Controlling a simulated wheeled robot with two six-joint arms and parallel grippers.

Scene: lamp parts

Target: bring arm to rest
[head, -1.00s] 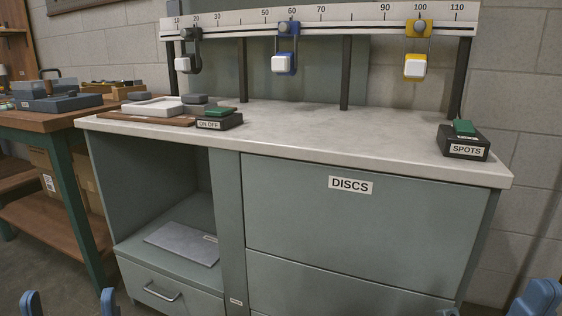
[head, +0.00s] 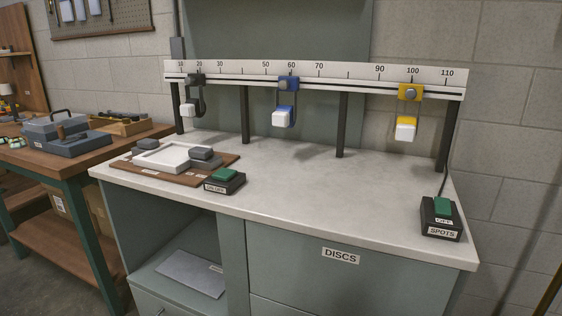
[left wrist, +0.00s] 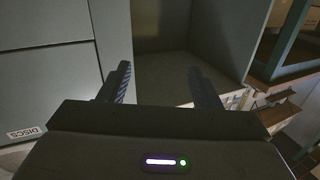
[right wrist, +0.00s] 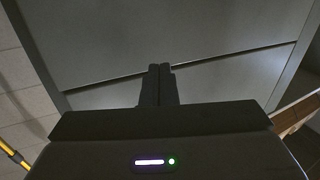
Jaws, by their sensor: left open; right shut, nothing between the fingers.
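My left gripper (left wrist: 163,84) shows in the left wrist view with its two fingers spread and nothing between them. It is in front of the bench's lower cabinet, near the open compartment (left wrist: 185,45). My right gripper (right wrist: 160,68) shows in the right wrist view with its fingers together and empty, facing the cabinet's panels (right wrist: 170,35). Neither gripper shows in the head view. The bench (head: 330,205) carries a numbered rail (head: 340,72) with three sliding lamps: a black one (head: 188,108), a blue one (head: 283,117) and a yellow one (head: 405,128).
A green-topped switch box (head: 224,182) and a brown board with a white tray (head: 165,158) are on the bench's left. The SPOTS switch box (head: 441,222) is at its right edge. A wooden side table (head: 95,150) holds a grey toolbox. The bench middle is clear.

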